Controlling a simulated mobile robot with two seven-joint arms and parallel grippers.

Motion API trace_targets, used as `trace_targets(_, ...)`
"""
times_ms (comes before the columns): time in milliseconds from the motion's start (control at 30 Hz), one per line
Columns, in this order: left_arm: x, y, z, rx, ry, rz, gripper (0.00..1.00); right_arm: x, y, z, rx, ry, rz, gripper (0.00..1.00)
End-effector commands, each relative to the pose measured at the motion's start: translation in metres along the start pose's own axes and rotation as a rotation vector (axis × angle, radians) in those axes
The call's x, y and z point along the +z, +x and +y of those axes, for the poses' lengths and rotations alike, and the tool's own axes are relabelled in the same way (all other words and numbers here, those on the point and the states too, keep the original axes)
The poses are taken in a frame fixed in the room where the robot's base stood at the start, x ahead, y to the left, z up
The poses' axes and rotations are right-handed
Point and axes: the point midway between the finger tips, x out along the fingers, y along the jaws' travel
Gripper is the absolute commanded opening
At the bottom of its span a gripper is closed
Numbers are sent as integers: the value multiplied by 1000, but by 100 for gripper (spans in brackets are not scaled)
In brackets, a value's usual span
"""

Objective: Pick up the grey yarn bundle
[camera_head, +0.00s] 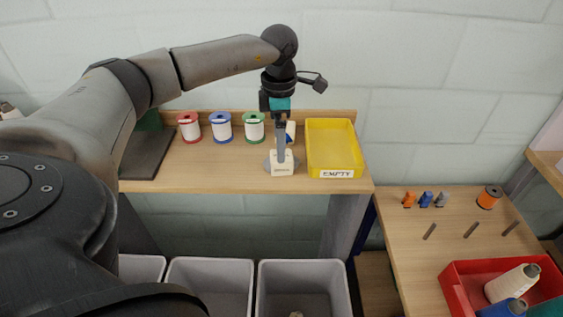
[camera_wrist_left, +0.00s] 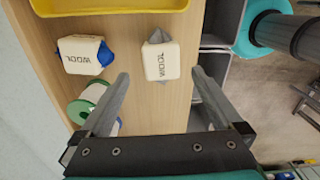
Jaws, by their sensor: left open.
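The grey yarn bundle (camera_head: 282,169), grey yarn in a white "WOOL" band, lies near the front edge of the wooden shelf. My left gripper (camera_head: 282,157) points down over it and hides part of it. In the left wrist view the grey bundle (camera_wrist_left: 161,60) sits just beyond and between the spread fingers of my left gripper (camera_wrist_left: 161,76), which is open and empty. A similar bundle with blue yarn (camera_wrist_left: 85,54) lies to its left there; in the head view this blue bundle (camera_head: 290,132) shows partly behind the gripper. My right gripper is out of view.
A yellow tray (camera_head: 334,125) labelled "EMPTY" stands right of the gripper. Red (camera_head: 189,126), blue (camera_head: 221,126) and green (camera_head: 253,127) spools stand to the left. Grey bins (camera_head: 210,265) are below the shelf's front edge. A red crate (camera_head: 463,288) is at lower right.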

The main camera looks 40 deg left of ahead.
Motion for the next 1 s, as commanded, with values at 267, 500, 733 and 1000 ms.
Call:
trace_targets(267, 5, 35, -3, -1, 0, 2, 100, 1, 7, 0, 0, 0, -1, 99)
trace_targets(500, 5, 54, -3, 0, 0, 0, 100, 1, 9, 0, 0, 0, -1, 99)
trace_targets(733, 5, 53, -3, 0, 0, 0, 96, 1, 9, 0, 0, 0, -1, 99)
trace_targets(1000, 5, 53, -3, 0, 0, 0, 65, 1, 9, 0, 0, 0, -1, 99)
